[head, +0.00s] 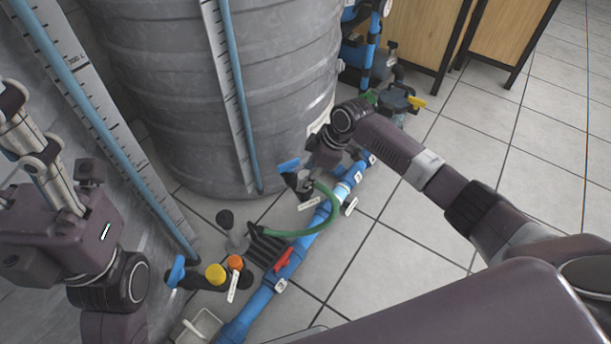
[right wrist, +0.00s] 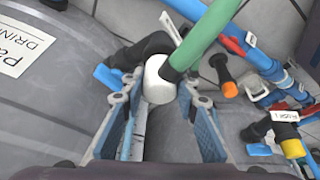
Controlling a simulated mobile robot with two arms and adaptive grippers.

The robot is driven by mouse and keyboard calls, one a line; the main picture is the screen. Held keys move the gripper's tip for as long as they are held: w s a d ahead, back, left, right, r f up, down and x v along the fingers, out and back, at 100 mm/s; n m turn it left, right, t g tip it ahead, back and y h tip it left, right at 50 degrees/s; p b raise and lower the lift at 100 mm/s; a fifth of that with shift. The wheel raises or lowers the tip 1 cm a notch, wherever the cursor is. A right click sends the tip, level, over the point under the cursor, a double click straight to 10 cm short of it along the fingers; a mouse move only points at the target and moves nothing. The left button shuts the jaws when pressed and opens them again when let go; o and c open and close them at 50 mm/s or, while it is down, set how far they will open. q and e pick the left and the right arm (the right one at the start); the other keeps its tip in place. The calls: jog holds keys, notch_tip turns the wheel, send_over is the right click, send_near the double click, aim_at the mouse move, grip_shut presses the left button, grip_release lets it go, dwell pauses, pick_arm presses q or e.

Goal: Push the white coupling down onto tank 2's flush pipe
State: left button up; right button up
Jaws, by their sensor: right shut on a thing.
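My right gripper (right wrist: 158,92) is shut on the white coupling (right wrist: 157,80), which sits between its two fingertips in the right wrist view. The green hose (right wrist: 200,38) runs out of the coupling toward the upper right. A dark pipe elbow (right wrist: 143,48) lies right behind the coupling; I cannot tell whether the two touch or whether it is tank 2's flush pipe. In the head view my right gripper (head: 302,182) is low beside the big grey tank (head: 190,100), and the green hose (head: 328,218) curves down from it.
A blue pipe line (head: 258,302) with a red valve handle (head: 284,259) runs along the floor. Yellow (head: 215,274) and orange (head: 235,262) knobs stand near it. A pump with a yellow handle (head: 417,102) is at the back. The tiled floor at right is clear.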

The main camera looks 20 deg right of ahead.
jog(key=shift+f, duration=0.35)
jog(key=o, duration=1.1)
jog(key=v, duration=1.2)
jog(key=shift+s+d, duration=0.1)
jog(key=shift+f, duration=0.1)
